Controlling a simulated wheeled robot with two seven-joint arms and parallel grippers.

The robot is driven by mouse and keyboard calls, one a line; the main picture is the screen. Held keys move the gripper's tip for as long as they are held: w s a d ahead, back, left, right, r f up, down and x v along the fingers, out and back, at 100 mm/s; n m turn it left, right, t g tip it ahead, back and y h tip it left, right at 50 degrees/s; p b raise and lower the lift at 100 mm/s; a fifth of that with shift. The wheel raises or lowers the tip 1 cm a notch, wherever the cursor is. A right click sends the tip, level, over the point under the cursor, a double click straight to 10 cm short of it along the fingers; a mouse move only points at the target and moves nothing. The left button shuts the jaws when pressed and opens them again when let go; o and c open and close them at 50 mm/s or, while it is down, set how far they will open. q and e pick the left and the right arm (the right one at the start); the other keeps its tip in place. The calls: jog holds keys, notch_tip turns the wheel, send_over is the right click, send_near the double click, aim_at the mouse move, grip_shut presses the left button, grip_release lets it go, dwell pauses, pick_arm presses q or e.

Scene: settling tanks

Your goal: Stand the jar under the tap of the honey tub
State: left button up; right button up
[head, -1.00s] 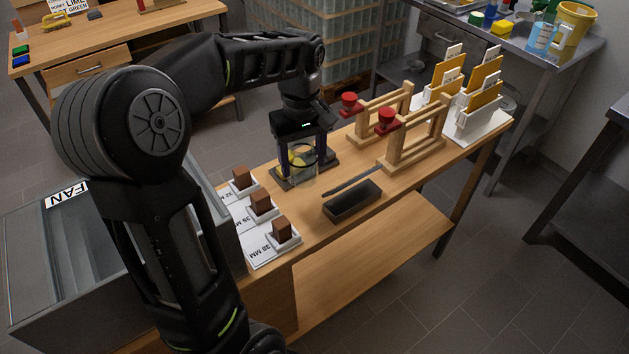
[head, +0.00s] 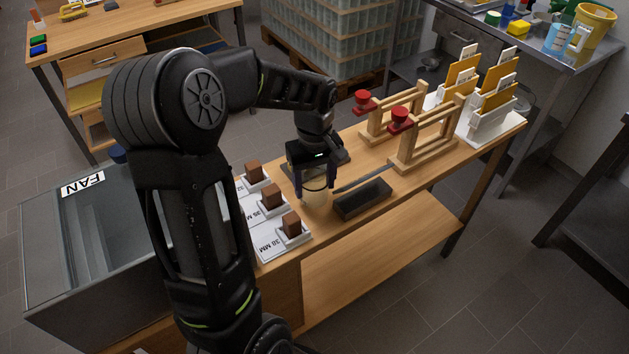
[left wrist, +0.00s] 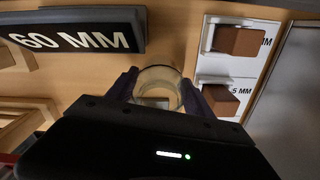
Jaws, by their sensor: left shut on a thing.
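The clear glass jar (head: 316,198) is held between the fingers of my left gripper (head: 315,186), over the wooden bench near its front edge. In the left wrist view the jar's round rim (left wrist: 160,72) shows between the two fingers (left wrist: 158,90), with bench wood around it. The jar looks upright. I cannot tell whether its base touches the bench. I cannot make out a honey tub or its tap in these views. My right gripper is not in view.
Wooden frames with red knobs (head: 400,119) stand farther right. A dark plate marked 60 MM (left wrist: 80,35) shows in the left wrist view.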

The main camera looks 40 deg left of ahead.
pick_arm(q)
jog(key=shift+f, duration=0.1)
jog(key=o, duration=1.5)
jog(key=shift+o, duration=0.2)
notch_tip(320, 180, up, 12)
jog(key=shift+r, duration=0.15)
